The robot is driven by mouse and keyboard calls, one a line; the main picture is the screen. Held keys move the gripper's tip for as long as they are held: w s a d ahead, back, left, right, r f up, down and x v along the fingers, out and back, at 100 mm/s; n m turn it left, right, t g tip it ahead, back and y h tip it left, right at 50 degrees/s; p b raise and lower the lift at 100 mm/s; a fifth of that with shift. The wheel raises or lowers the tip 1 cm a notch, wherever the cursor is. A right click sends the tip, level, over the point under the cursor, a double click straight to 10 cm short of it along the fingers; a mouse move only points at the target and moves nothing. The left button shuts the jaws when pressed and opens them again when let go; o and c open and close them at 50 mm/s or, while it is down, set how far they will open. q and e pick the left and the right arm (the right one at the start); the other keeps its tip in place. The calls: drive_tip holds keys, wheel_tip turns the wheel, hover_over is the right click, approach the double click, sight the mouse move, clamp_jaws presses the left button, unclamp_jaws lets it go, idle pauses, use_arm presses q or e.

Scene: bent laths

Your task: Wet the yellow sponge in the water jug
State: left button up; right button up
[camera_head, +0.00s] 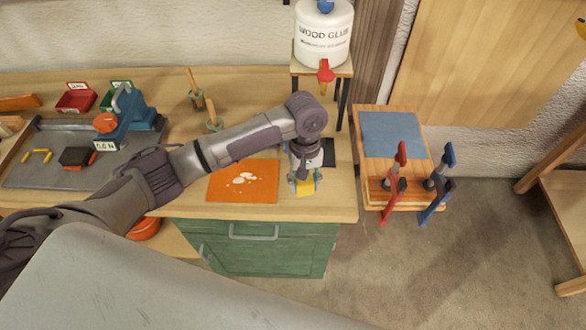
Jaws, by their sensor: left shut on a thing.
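My left gripper (303,182) points down at the right part of the workbench, just right of the orange mat. It is shut on the yellow sponge (306,188), of which only a small yellow patch shows between and below the fingers. The wrist hides most of the sponge, and I cannot tell whether it touches the bench. I cannot make out a water jug in this view. My right gripper is not in view.
The orange mat (230,190) has white splotches. A wood glue tank (322,48) with a red tap stands behind. At right, a small table (375,166) carries a blue sheet (392,134), a red clamp (393,180) and a blue clamp (440,180). Brushes (212,112) stand behind my arm.

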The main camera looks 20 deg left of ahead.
sight(291, 195)
use_arm(q)
drive_tip(key=a+m, duration=0.2)
drive_tip(key=w+a+f+t, duration=0.1)
drive_tip(key=shift+a+m+y+p, duration=0.2)
drive_tip(key=shift+m+y+p, duration=0.1)
drive_tip(key=shift+m, duration=0.1)
drive_tip(key=shift+w+a+f+m, duration=0.15)
drive_tip(key=shift+a+f+m, duration=0.15)
drive_tip(key=shift+a+f, duration=0.1)
drive_tip(key=shift+d+f+b, duration=0.1)
drive_tip(key=shift+f+b, duration=0.15)
drive_tip(key=shift+b, duration=0.25)
wheel_tip(291, 195, down, 4)
drive_tip(key=b, duration=0.5)
drive_tip(key=shift+f, duration=0.1)
drive_tip(key=shift+f+b, duration=0.3)
drive_tip(key=shift+b, duration=0.1)
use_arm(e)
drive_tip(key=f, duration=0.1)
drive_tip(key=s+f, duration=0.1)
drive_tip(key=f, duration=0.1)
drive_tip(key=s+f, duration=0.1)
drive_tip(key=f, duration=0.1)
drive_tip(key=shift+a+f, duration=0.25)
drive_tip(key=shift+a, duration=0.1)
use_arm(q)
drive_tip(key=shift+r, duration=0.1)
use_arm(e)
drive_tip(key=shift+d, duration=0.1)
